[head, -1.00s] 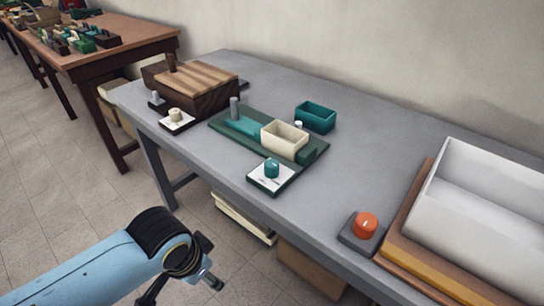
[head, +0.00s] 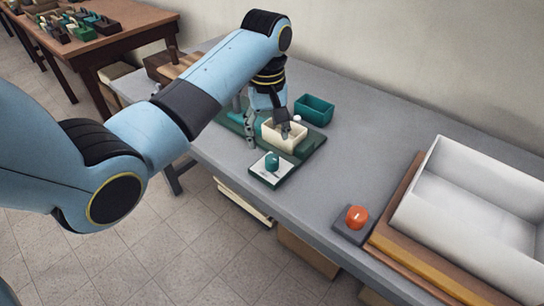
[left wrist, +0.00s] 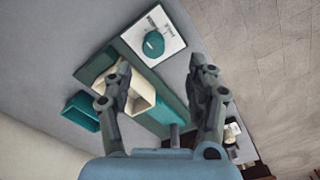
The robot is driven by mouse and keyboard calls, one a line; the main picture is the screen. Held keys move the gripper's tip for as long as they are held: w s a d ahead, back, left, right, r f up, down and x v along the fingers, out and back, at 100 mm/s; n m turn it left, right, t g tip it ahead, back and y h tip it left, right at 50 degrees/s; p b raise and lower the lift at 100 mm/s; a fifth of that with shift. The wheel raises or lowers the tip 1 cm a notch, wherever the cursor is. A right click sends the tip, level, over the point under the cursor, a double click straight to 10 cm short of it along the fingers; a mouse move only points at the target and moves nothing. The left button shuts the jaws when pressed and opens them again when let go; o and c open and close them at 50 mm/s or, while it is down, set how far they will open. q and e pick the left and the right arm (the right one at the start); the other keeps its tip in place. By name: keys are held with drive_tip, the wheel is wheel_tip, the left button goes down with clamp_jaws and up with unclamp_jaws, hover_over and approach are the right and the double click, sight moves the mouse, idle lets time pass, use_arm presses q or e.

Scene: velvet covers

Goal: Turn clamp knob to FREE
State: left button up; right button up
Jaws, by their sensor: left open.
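A teal knob (head: 272,162) stands on a white dial plate (head: 262,171) at the front of the green board. In the left wrist view the knob (left wrist: 154,44) shows from above, with dark marks on the plate (left wrist: 172,36) too small to read. My left gripper (head: 267,138) is open above the green board, around the cream box's left side and behind the knob. In the left wrist view its fingers (left wrist: 160,68) are spread with nothing held, and the knob lies beyond their tips. My right gripper is not in view.
A cream box (head: 284,136) sits on the green board (head: 314,143), with a teal box (head: 314,109) behind. An orange knob (head: 356,216) and a large white tray (head: 425,165) are at the right. The grey table (head: 345,150) is clear between them.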

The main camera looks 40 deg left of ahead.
sight(272, 158)
use_arm(q)
drive_tip(key=shift+w+a+r+n, duration=0.1)
drive_tip(key=shift+w+r+n, duration=0.15)
drive_tip(key=shift+w+n, duration=0.45)
wheel_tip(272, 158, down, 10)
drive_tip(key=shift+w+f+b, duration=0.1)
drive_tip(key=shift+f+b, duration=0.15)
drive_tip(key=shift+b, duration=0.5)
drive_tip(key=shift+m, duration=0.3)
drive_tip(key=c, duration=1.1)
